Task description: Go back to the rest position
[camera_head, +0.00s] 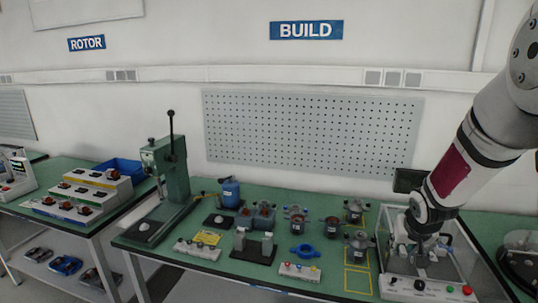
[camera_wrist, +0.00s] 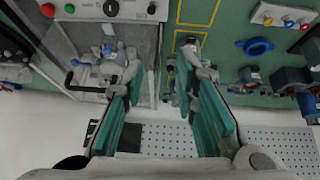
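My gripper (camera_head: 430,245) is at the right in the head view, over the white test box (camera_head: 400,290) with coloured buttons on its front. In the wrist view my gripper (camera_wrist: 158,82) has its two green-padded fingers wide apart with nothing between them. The test box also shows at the top left of the wrist view (camera_wrist: 125,30), partly covered by the left finger. What sits inside the box is partly hidden by my arm, and I cannot tell its details.
Several dark stators stand mid-bench, one of them here (camera_head: 298,222). A blue ring (camera_head: 304,252) and a small button box (camera_head: 300,271) lie near the front edge. A green press (camera_head: 170,175) stands left. A pegboard (camera_head: 310,130) is on the wall behind.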

